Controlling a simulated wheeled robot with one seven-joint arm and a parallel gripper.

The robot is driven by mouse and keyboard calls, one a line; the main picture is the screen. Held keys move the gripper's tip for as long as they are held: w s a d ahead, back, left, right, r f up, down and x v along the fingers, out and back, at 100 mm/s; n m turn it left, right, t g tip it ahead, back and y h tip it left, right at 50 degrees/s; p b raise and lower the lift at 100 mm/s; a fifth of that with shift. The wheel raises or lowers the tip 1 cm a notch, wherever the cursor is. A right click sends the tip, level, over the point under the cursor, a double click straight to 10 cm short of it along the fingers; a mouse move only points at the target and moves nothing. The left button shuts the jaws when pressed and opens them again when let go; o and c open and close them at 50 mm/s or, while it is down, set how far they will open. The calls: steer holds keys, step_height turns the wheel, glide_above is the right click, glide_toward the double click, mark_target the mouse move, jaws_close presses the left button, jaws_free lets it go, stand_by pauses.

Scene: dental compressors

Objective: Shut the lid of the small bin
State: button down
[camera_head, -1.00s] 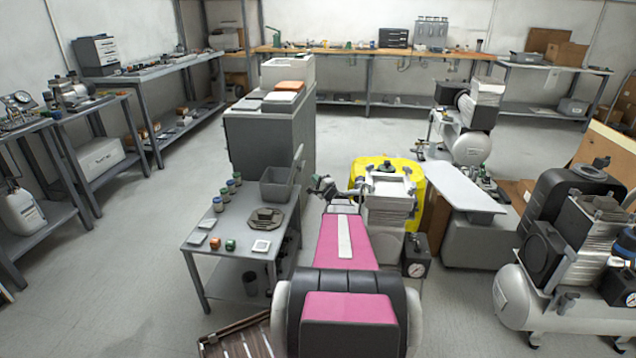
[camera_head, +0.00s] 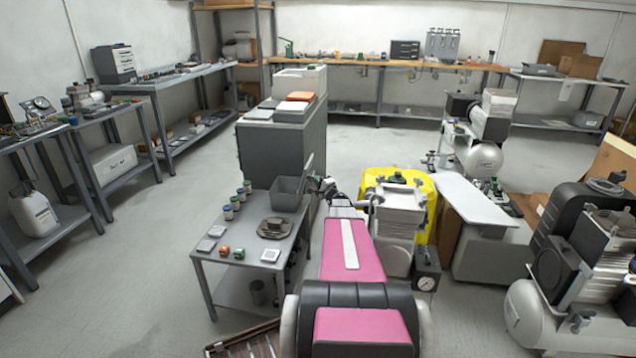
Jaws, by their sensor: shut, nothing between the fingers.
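The small bin (camera_head: 287,201) is a grey open-topped box on the back right of the small grey table. Its lid (camera_head: 307,171) stands up steeply along the bin's right side, so the bin is open. My gripper (camera_head: 318,184) is small and dark in the head view, just right of the raised lid. It is shut and holds nothing. I cannot tell whether it touches the lid. The lid's hinge is too small to make out.
The grey table (camera_head: 225,262) also carries several jars, small blocks and a dark octagonal dish (camera_head: 274,229). A tall grey cabinet (camera_head: 262,150) stands right behind the bin. A yellow machine (camera_head: 432,200) is close on the right. The floor left of the table is clear.

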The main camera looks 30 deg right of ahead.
steer(key=shift+w+a+r+n, duration=0.15)
steer(key=shift+a+r+n, duration=0.05)
steer(key=shift+r+n, duration=0.1)
steer(key=w+a+r+n+g, duration=0.1)
steer(key=a+g, duration=0.1)
steer(key=w+a+r+n+g+h, duration=0.1)
steer(key=w+a+n+g, duration=0.1)
steer(key=w+a+r+n+g, duration=0.1)
steer(key=a+r+n+g, duration=0.1)
steer(key=shift+w+h, duration=0.3)
steer(key=w+a+f+n+g+h, duration=0.4)
steer(key=w+a+g, duration=0.1)
steer(key=a, duration=0.2)
steer(key=shift+w+a+h, duration=0.3)
steer(key=shift+w+a, duration=0.1)
stand_by(0.9)
steer(key=shift+f, duration=0.2)
stand_by(0.4)
